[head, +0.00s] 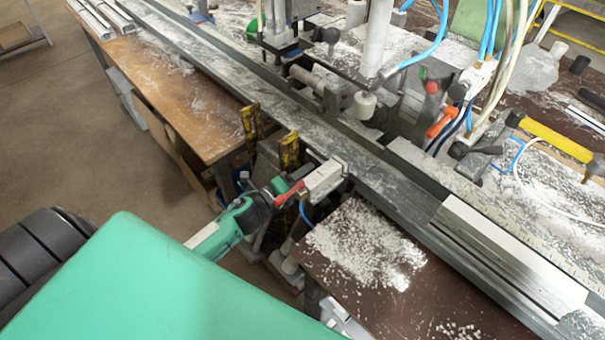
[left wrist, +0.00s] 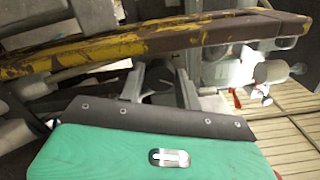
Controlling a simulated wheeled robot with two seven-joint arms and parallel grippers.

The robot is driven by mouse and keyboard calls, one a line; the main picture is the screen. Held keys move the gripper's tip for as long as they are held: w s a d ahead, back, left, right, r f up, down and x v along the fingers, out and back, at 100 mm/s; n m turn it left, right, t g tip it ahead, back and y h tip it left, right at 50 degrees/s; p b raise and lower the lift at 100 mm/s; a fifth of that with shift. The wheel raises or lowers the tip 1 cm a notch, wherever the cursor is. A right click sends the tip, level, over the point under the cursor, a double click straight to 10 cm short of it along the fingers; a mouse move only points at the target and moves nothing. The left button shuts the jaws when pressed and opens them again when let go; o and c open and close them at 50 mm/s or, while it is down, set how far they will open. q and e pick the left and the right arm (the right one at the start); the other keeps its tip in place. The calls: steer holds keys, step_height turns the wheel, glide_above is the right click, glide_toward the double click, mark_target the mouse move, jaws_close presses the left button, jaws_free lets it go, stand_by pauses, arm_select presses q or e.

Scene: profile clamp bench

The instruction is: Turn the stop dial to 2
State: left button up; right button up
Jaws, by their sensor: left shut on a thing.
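My left gripper (head: 267,200) reaches in from the lower left to the small clamp and stop unit (head: 322,180) at the near edge of the long profile rail. In the left wrist view the two grey fingers of my left gripper (left wrist: 162,88) stand on either side of a dark, rounded knob, the stop dial (left wrist: 158,97), and are shut on it. Its numbers and pointer are hidden, so its setting cannot be read. A red lever (head: 290,191) sits close beside the fingers. My right gripper is not in view.
Worn yellow posts (head: 289,152) stand just beyond the gripper; a yellow-worn bar (left wrist: 150,45) crosses the left wrist view. The long rail (head: 395,185) runs diagonally. A brown table (head: 340,285) with white chips is at right, a wooden bench (head: 160,85) at left.

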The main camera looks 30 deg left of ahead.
arm_select(q)
steer(key=o, duration=0.7)
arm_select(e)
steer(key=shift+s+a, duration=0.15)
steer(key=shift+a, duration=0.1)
arm_select(q)
steer(key=b+v, duration=0.3)
steer(key=v, duration=1.1)
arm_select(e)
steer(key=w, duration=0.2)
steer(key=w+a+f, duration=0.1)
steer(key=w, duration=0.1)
arm_select(q)
steer(key=shift+f, duration=0.15)
